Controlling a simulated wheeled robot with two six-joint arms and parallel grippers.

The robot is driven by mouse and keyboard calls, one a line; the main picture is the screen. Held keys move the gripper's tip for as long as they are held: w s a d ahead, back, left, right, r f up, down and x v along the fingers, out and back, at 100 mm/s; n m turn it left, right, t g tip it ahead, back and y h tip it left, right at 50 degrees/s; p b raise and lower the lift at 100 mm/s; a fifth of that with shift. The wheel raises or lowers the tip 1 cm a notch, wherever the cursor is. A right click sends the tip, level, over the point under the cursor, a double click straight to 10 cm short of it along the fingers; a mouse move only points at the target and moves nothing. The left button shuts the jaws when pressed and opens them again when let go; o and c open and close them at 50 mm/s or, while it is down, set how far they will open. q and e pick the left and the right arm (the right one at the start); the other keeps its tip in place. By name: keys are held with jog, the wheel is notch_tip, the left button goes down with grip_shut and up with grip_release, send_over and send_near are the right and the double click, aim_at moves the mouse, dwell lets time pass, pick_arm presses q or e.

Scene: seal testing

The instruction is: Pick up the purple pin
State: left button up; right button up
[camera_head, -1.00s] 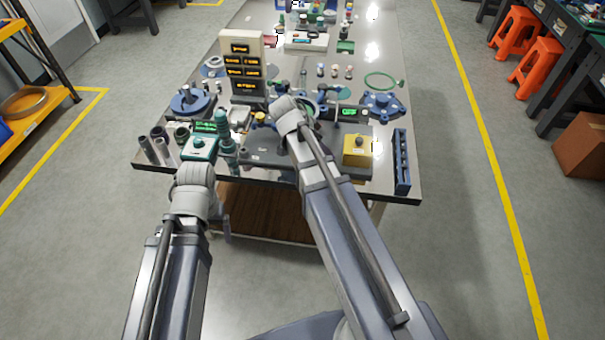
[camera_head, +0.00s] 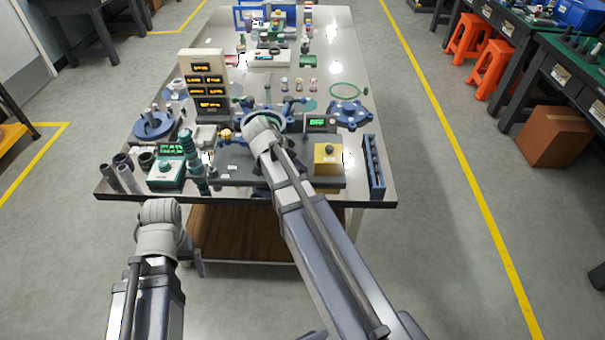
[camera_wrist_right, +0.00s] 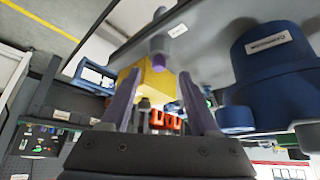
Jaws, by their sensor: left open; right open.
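In the right wrist view, a short grey post (camera_wrist_right: 159,45) with a small purple tip stands out from a grey plate; the tip appears to be the purple pin (camera_wrist_right: 159,62). My right gripper (camera_wrist_right: 162,76) is open, with a finger on either side of the line to the tip and nothing between them. The tip looks a little beyond the fingertips. In the head view, my right forearm hides the right gripper and I cannot make out the pin. My left gripper (camera_head: 197,260) is open and empty, in front of the table's near edge.
A yellow block (camera_head: 327,160) stands on the dark base plate (camera_head: 230,172), right of my right arm; it also shows in the wrist view (camera_wrist_right: 155,82). A blue slotted rack (camera_head: 373,165) is farther right. A teal box (camera_head: 166,172) and grey cylinders stand at the table's near left.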

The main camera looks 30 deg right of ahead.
jog(key=b+x, duration=0.2)
jog(key=x, duration=0.1)
jog(key=shift+d+f, duration=0.15)
jog(key=shift+f, duration=0.1)
jog(key=shift+r, duration=0.1)
jog(key=shift+c, duration=0.3)
grip_shut()
